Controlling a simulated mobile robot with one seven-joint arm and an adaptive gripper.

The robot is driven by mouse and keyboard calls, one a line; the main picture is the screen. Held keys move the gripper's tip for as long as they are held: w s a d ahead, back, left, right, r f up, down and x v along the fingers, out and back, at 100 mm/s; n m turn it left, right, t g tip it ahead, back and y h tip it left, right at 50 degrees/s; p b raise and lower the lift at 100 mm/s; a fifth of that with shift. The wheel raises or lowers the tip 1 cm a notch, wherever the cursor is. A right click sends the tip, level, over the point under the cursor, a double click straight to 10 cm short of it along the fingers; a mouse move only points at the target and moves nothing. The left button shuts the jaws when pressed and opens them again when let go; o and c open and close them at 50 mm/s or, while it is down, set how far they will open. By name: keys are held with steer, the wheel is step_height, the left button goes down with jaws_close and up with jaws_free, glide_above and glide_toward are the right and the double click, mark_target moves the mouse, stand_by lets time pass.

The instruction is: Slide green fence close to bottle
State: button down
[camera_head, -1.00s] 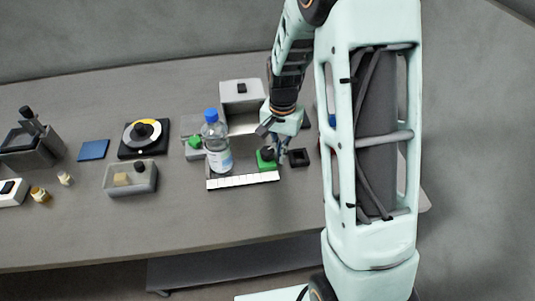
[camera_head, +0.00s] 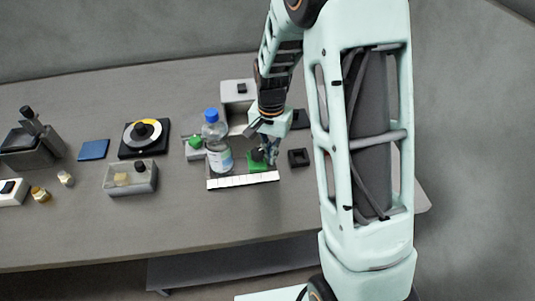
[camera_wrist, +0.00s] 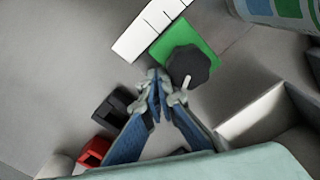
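The green fence (camera_head: 257,168) is a green block with a black knob, to the right of the bottle (camera_head: 218,158) with a small gap between them. The bottle is clear with a blue cap and stands upright. In the wrist view the fence (camera_wrist: 205,42) shows under its dark knob (camera_wrist: 188,66), and the bottle (camera_wrist: 285,10) is cut off at the top right. My gripper (camera_head: 271,158) is low at the fence's right side. In the wrist view its fingertips (camera_wrist: 160,82) are together, empty, beside the knob and seemingly against it.
A white marked strip (camera_head: 243,180) runs along the front of the fence and bottle. A black square block (camera_head: 298,157) lies to the right. A grey housing (camera_head: 238,93) stands behind, and a green button (camera_head: 195,141) is left of the bottle.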

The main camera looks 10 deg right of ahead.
mark_target(260, 151)
steer(key=shift+a, duration=2.25)
steer(key=shift+d, duration=0.75)
steer(key=shift+r+p, duration=2.9)
steer(key=shift+r, duration=1.15)
